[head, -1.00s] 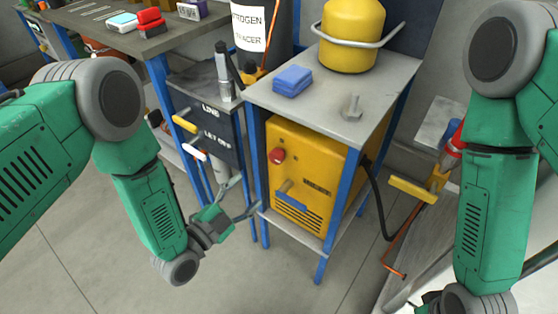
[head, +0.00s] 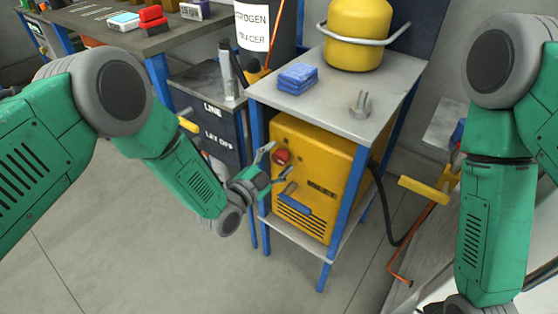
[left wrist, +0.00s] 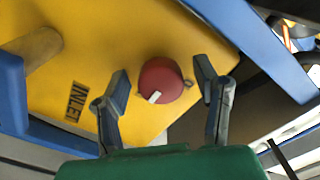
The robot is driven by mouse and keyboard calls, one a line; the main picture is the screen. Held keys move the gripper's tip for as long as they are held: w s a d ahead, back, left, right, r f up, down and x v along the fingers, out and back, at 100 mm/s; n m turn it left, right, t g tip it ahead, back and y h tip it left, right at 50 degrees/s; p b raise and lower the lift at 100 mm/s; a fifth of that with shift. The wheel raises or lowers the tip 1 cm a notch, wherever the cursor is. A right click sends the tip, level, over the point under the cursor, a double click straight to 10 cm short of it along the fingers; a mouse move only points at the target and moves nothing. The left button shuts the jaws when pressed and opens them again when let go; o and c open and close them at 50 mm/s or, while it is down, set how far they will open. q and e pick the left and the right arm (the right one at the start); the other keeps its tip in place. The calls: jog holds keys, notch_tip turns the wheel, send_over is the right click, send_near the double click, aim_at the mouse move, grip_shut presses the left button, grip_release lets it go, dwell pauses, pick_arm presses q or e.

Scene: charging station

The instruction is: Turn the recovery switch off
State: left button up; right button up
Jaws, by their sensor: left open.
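The recovery switch looks to be the round red knob (head: 281,156) on the front of the yellow machine (head: 325,168). In the left wrist view the knob (left wrist: 161,80) has a white mark on its rim pointing toward the lower left of that picture. My left gripper (head: 280,162) is open in front of the machine. In the left wrist view its fingers (left wrist: 162,84) appear on either side of the knob, with gaps showing; I cannot tell the remaining depth. My right arm comes down at the right, and its gripper is out of view.
The machine sits on the lower shelf of a blue-legged metal table (head: 330,112). On top are blue cloths (head: 297,77), a yellow tank (head: 357,35) and a small metal fitting (head: 360,103). A black hose (head: 381,205) runs from the machine's right side. A dark cabinet (head: 222,135) stands left.

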pick_arm(q)
jog(key=shift+a, duration=0.15)
jog(key=shift+d, duration=0.2)
jog(key=c, duration=1)
jog(key=shift+d+r, duration=0.1)
jog(key=shift+d, duration=0.05)
jog(key=shift+c, duration=0.7)
